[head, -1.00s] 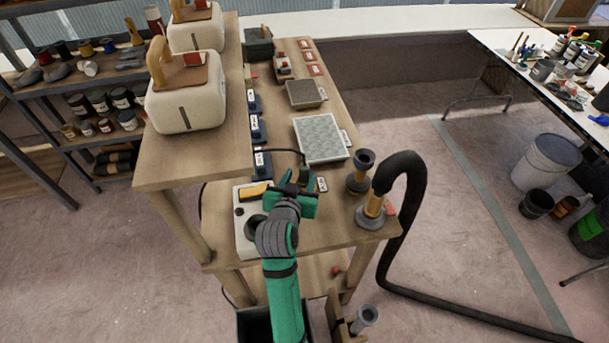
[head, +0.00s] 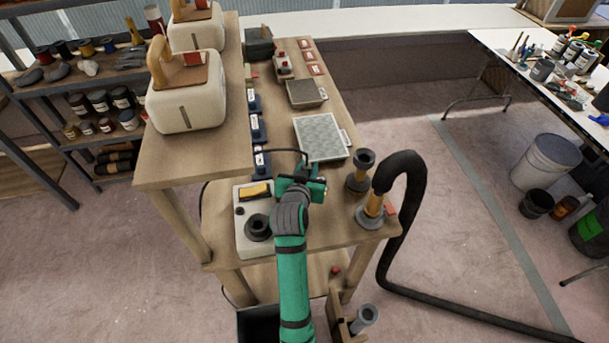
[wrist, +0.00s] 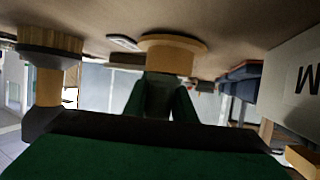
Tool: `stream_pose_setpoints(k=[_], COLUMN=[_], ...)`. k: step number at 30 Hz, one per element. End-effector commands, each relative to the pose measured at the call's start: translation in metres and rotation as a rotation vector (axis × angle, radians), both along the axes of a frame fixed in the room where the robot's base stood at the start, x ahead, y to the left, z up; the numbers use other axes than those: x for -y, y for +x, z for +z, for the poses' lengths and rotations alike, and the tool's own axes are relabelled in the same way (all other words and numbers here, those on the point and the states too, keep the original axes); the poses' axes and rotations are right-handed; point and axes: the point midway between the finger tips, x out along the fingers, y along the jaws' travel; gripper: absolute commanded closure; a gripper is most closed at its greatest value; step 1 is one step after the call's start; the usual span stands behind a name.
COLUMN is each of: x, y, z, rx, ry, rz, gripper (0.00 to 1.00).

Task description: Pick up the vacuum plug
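My gripper (head: 304,172) is over the middle of the workbench, past the white box with the yellow pad. In the wrist view my green fingers (wrist: 163,88) have a dark gap or dark part between them. A tan round piece with a wide flange (wrist: 172,45) is directly at the fingertips, seen upside down. It may be the vacuum plug. In the head view my gripper hides it. I cannot tell whether the fingers touch or clasp it.
The hose nozzle (head: 371,211) with its black hose (head: 410,185) and a dark flanged fitting (head: 359,172) stand to the right. The white box (head: 243,238) is at left. A grey filter panel (head: 320,137) lies behind. The raised shelf (head: 190,165) edges the left side.

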Motion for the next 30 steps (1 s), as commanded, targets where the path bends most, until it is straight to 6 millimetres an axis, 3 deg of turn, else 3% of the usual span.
stream_pose_setpoints(k=[1, 3, 17, 30], x=[-0.001, -0.003, -0.004, 0.002], y=[0.0, 0.0, 0.0, -0.003], z=[0.0, 0.0, 0.004, 0.041], rx=[-0.001, -0.001, 0.001, 0.002], ry=[0.0, 0.0, 0.0, 0.0], rz=[0.001, 0.004, 0.005, -0.001], gripper=[0.9, 1.0, 1.0, 1.0])
